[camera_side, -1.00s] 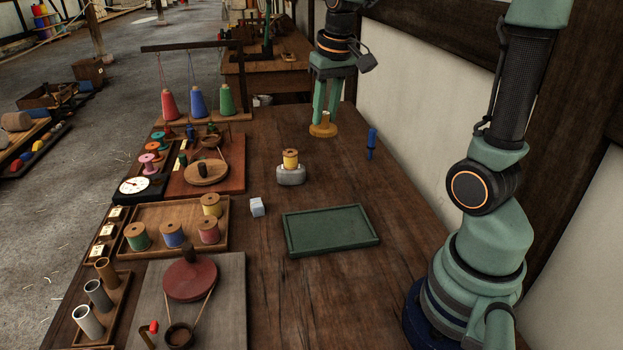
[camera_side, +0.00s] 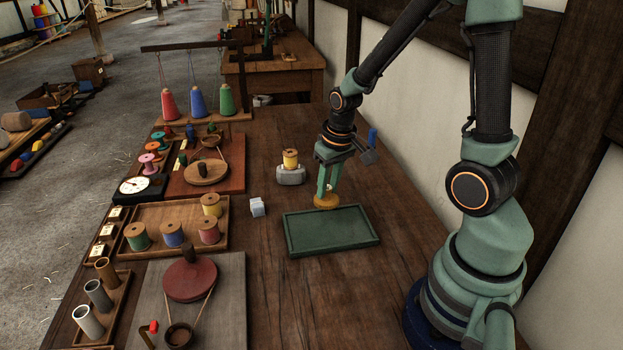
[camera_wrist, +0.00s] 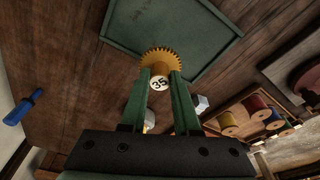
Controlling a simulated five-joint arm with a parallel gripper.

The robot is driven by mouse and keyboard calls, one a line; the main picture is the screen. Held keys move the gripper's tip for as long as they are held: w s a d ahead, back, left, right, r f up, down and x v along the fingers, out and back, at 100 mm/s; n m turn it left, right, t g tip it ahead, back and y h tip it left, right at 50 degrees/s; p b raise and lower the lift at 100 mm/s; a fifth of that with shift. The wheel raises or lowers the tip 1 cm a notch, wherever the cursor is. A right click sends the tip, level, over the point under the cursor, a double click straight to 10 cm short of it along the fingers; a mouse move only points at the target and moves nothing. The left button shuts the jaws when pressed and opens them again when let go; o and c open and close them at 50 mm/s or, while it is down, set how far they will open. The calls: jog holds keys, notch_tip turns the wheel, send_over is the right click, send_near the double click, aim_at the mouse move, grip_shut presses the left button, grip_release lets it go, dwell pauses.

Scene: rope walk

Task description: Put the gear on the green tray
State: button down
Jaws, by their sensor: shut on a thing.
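The gear (camera_side: 326,201) is a golden toothed disc. In the wrist view the gear (camera_wrist: 160,58) shows its teeth and a hub with a white label reading 35. My gripper (camera_side: 325,192) is shut on the gear's hub; its fingers also show in the wrist view (camera_wrist: 159,82). The green tray (camera_side: 331,243) is a flat, empty rectangle with a low rim. In the side view the gear is at the tray's far edge, and its height above it is hard to tell. In the wrist view the tray (camera_wrist: 185,32) lies beyond the gear.
A pale cube (camera_side: 257,207) sits left of the tray. The table right of the tray is clear.

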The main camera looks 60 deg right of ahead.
aim_at(329, 197)
jog(key=shift+f, duration=2.45)
jog(key=shift+f, duration=0.15)
jog(key=c, duration=0.6)
grip_release()
jog(key=shift+c, duration=0.2)
notch_tip(329, 197, up, 12)
jog(key=s, duration=0.2)
jog(key=s+a+r+n+t, duration=0.2)
jog(key=a+r+n+t, duration=0.1)
jog(key=a+r, duration=0.6)
jog(key=shift+s+a+r+t+y, duration=0.3)
jog(key=shift+a+r, duration=0.05)
jog(key=shift+a, duration=0.2)
